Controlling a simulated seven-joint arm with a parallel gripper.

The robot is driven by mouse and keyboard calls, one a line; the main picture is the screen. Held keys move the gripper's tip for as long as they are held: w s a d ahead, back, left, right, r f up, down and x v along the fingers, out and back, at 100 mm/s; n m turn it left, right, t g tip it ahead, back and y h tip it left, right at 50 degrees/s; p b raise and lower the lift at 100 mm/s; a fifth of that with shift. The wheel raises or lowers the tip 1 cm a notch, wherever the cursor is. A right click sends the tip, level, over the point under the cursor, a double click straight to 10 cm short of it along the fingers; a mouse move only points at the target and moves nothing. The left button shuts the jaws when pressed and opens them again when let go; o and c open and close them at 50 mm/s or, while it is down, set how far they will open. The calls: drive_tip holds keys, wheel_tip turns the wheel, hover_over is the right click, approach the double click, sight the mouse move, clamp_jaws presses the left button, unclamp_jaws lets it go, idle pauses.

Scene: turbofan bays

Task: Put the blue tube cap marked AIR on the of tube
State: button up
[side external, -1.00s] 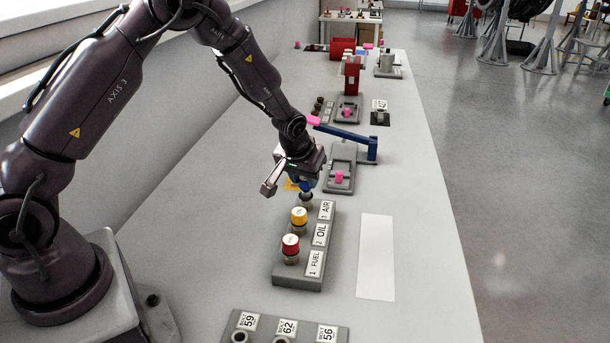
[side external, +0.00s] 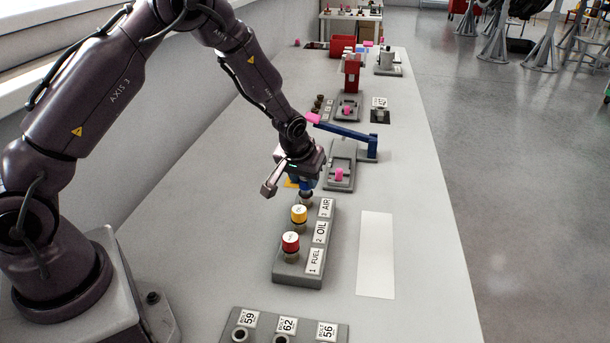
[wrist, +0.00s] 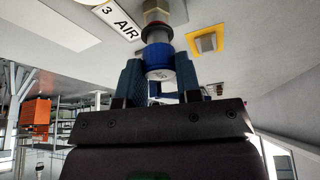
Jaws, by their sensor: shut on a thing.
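The blue cap (wrist: 158,57) is between the two fingers of my gripper (wrist: 160,78) in the wrist view, and the fingers are shut on it. The cap is in line with the metal tube fitting (wrist: 157,12) beside the 3 AIR label (wrist: 118,18), and it touches or nearly touches that fitting; I cannot tell whether it is seated. In the side view my gripper (side external: 304,187) is over the AIR end of the grey tube block (side external: 298,272), and a little blue shows under it. The yellow cap (side external: 299,214) and the red cap (side external: 290,242) sit on the OIL and FUEL tubes.
A yellow-framed square (wrist: 206,40) lies on the bench near the AIR tube. A blue lever with a pink handle (side external: 340,131) stands behind my gripper. A bolt plate (side external: 285,325) is at the front. A blank white sheet (side external: 376,255) lies to the right.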

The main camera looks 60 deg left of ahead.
drive_tip(key=shift+f, duration=0.7)
drive_tip(key=o, duration=1.4)
drive_tip(key=shift+r, duration=0.1)
drive_tip(key=shift+r, duration=3.4)
drive_tip(key=s+d+r+m, duration=0.2)
drive_tip(key=s+r, duration=0.4)
drive_tip(key=s, duration=0.3)
drive_tip(key=s+d+r+m+t+h, duration=0.1)
drive_tip(key=s+d+r+m, duration=0.1)
drive_tip(key=s+d+r, duration=0.2)
drive_tip(key=s+d+r+m+h, duration=0.1)
drive_tip(key=s+d+r+m, duration=0.1)
drive_tip(key=s+r, duration=0.8)
drive_tip(key=shift+s+d+t, duration=0.15)
drive_tip(key=shift+s+d, duration=0.1)
drive_tip(key=shift+s, duration=0.45)
drive_tip(key=shift+s+d+t, duration=0.1)
drive_tip(key=shift+s+d, duration=0.1)
drive_tip(key=shift+s, duration=0.45)
drive_tip(key=shift+s+d+t, duration=0.15)
drive_tip(key=shift+s+d, duration=0.1)
drive_tip(key=shift+s, duration=0.45)
